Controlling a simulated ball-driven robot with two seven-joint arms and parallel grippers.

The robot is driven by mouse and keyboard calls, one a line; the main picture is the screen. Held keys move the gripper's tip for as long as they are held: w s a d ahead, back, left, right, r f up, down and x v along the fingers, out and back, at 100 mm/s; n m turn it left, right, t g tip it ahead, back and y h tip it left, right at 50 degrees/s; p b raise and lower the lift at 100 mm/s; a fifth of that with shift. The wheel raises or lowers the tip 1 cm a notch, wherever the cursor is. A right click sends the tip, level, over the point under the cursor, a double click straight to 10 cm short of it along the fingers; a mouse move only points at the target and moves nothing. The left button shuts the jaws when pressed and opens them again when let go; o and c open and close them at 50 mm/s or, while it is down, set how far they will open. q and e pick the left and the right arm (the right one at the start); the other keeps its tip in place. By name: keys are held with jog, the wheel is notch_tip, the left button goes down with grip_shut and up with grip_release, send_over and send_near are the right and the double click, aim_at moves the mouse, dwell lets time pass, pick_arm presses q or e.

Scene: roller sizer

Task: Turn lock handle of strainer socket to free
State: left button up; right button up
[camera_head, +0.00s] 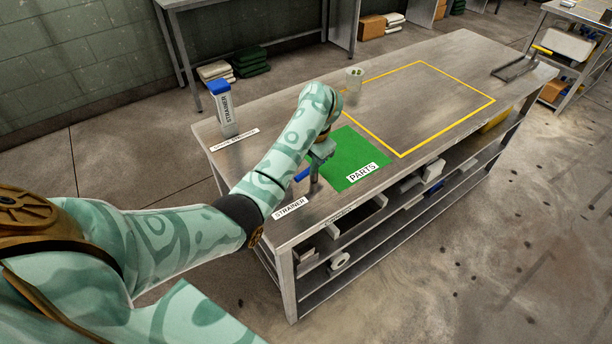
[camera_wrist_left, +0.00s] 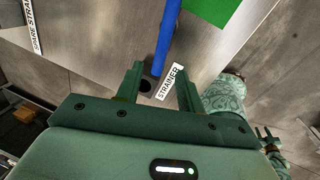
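The blue lock handle (camera_head: 302,174) shows beside my left gripper at the table's near left corner, by the STRAINER label (camera_head: 290,207). In the left wrist view the handle (camera_wrist_left: 167,38) is a long blue bar. Its near end lies between the fingers of my left gripper (camera_wrist_left: 158,88), which are apart with gaps on both sides. A dark round hole (camera_wrist_left: 145,85) shows near that end. In the head view my left gripper (camera_head: 318,170) points down and hides most of the socket. My right gripper (camera_wrist_left: 268,136) is small at the lower right of the wrist view, its fingers apart.
A green PARTS mat (camera_head: 348,148) lies right of the left gripper. The spare strainer (camera_head: 224,108), with a blue top, stands at the table's left end. A pale cup (camera_head: 354,80) stands behind my wrist.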

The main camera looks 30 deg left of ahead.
aim_at(304, 173)
pick_arm(q)
jog(key=f, duration=0.2)
jog(key=f+b, duration=0.1)
jog(key=f, duration=0.1)
jog(key=shift+a+f, duration=0.1)
jog(key=shift+a, duration=0.3)
grip_shut()
